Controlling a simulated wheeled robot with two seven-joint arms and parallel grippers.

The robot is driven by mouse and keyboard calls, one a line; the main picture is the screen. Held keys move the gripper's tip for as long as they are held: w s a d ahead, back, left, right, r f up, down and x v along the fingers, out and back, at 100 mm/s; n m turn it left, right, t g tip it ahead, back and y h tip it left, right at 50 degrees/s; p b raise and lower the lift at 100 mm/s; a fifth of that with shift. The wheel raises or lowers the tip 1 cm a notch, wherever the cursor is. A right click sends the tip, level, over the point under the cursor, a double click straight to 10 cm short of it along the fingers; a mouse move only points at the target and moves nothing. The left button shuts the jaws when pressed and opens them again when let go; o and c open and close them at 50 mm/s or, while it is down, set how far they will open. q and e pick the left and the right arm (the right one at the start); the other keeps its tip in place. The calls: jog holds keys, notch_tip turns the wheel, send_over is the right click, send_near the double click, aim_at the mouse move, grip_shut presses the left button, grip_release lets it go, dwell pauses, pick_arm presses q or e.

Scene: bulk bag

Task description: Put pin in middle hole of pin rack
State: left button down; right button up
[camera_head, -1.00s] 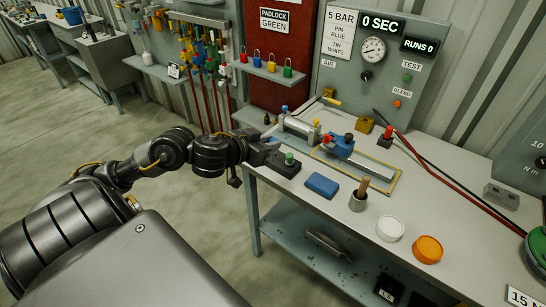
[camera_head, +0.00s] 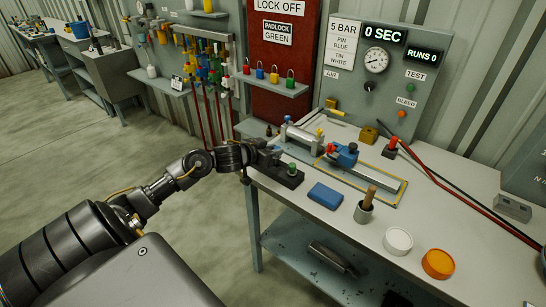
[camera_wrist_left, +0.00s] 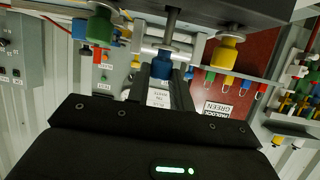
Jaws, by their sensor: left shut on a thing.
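The pin rack, a dark block (camera_head: 287,179), sits at the near left corner of the bench, with a green-headed pin (camera_head: 292,168) standing at its right end. My left gripper (camera_head: 270,154) is over the block's left part and hides it. In the left wrist view, which is upside down, my left gripper (camera_wrist_left: 160,88) is shut on a blue-headed pin (camera_wrist_left: 162,65). The pin's grey shaft crosses in front of the dark block. A yellow-headed pin (camera_wrist_left: 228,52) and the green-headed pin (camera_wrist_left: 101,28) are on either side. Whether the shaft is inside a hole is unclear. My right gripper is out of view.
The gauge panel (camera_head: 379,85) rises behind.

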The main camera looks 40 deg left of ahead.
pick_arm(q)
jog(key=shift+f, duration=1.2)
jog(key=shift+f, duration=0.2)
jog(key=c, duration=1.2)
grip_release()
jog(key=shift+c, duration=0.2)
jog(key=shift+r, duration=0.25)
jog(key=v, duration=1.2)
